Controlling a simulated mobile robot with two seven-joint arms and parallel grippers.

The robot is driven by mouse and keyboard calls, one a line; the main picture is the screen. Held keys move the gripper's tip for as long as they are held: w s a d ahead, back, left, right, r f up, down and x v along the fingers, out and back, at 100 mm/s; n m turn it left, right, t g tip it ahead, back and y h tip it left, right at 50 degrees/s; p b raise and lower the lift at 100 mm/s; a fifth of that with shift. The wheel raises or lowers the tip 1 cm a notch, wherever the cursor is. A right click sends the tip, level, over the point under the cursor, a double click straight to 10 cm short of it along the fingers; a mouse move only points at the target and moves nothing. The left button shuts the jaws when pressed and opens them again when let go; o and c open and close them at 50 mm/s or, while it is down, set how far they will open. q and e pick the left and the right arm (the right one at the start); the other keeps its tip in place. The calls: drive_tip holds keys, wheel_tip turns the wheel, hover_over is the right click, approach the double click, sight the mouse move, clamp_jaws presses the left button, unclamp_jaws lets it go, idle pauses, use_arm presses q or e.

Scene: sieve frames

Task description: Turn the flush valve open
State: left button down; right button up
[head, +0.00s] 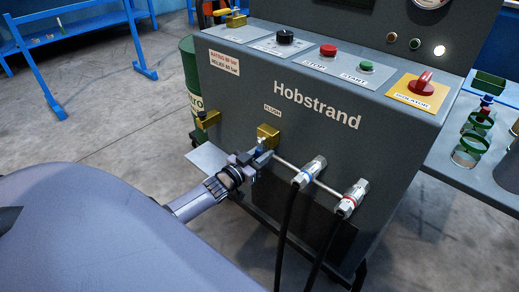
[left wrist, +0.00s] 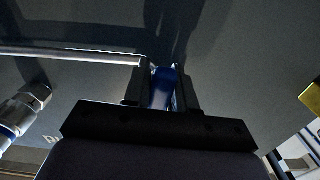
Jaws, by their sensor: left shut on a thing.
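The flush valve (head: 268,133) is a brass body on the front of the grey Hobstrand cabinet, just under a small FLUSH label. My left gripper (head: 257,158) is at the valve, just below the brass body, coming in from the lower left. In the left wrist view a blue handle (left wrist: 162,88) sits between the two dark fingers of the left gripper (left wrist: 160,90), which is shut on it. Much of the handle is hidden by the fingers. My right gripper is not in view.
A metal rod runs right from near the valve, beside two hose couplings (head: 309,172) (head: 351,198) with black hoses hanging down. Another brass fitting (head: 208,119) juts out on the left. Buttons and a red isolator knob (head: 423,83) are on the panel above. A green drum (head: 188,75) stands behind.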

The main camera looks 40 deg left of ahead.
use_arm(q)
drive_tip(key=shift+d+n, duration=0.3)
drive_tip(key=shift+n, duration=0.2)
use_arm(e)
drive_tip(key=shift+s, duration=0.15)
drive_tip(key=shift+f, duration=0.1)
use_arm(q)
drive_tip(key=c, duration=1)
unclamp_jaws()
drive_tip(key=shift+s, duration=0.15)
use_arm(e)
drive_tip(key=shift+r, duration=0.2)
use_arm(q)
drive_tip(key=s+p, duration=0.2)
drive_tip(key=s, duration=0.5)
drive_tip(key=shift+a+p, duration=0.25)
drive_tip(key=shift+p, duration=0.05)
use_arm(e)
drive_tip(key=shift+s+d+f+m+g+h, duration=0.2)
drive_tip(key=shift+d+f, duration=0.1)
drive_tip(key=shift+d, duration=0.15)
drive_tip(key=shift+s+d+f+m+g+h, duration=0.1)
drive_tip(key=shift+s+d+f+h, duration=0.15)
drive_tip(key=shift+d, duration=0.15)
